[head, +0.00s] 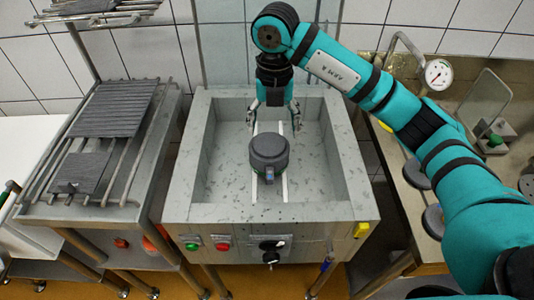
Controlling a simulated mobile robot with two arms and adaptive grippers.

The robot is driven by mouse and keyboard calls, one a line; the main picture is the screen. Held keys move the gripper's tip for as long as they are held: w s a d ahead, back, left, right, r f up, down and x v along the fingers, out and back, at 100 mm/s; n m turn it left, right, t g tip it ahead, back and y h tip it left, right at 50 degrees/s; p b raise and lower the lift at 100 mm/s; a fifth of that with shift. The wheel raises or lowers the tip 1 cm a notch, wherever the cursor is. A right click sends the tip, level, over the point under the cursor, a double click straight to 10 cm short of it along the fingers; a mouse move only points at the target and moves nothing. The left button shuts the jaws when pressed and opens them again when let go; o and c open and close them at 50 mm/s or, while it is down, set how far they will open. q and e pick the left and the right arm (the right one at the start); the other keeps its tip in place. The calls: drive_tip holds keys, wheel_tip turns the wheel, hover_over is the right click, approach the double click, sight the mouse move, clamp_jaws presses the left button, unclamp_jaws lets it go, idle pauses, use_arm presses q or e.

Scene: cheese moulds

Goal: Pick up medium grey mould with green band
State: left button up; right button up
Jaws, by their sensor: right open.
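A dark grey round mould (268,148) with a lid-like top stands upright in the grey stone-like basin (337,190), near its middle. My right gripper (273,127) points down over the basin, just behind the mould in the picture. Its fingers are apart with nothing between them, and it does not appear to touch the mould. My left gripper is not in view.
White strips lie on the basin floor beneath the mould. The basin walls stand around it, with buttons and a knob (271,246) on the front. A rack with dark grey ribbed plates (113,108) stands at left. A counter with round dark discs (416,174) and a dial gauge (438,75) is at right.

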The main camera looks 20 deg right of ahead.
drive_tip(key=p, duration=0.2)
hover_over(269, 170)
drive_tip(key=f, duration=1.1)
drive_tip(key=shift+s+d+f, duration=0.25)
drive_tip(key=shift+s+d, duration=0.05)
drive_tip(key=shift+d, duration=0.05)
drive_tip(key=shift+a+f+p, duration=0.1)
drive_tip(key=shift+f+p, duration=0.25)
drive_tip(key=shift+f, duration=0.15)
drive_tip(key=f, duration=0.2)
drive_tip(key=f+p, duration=0.1)
drive_tip(key=f, duration=0.1)
drive_tip(key=shift+w+a+f, duration=0.15)
drive_tip(key=shift+a+f, duration=0.05)
clamp_jaws()
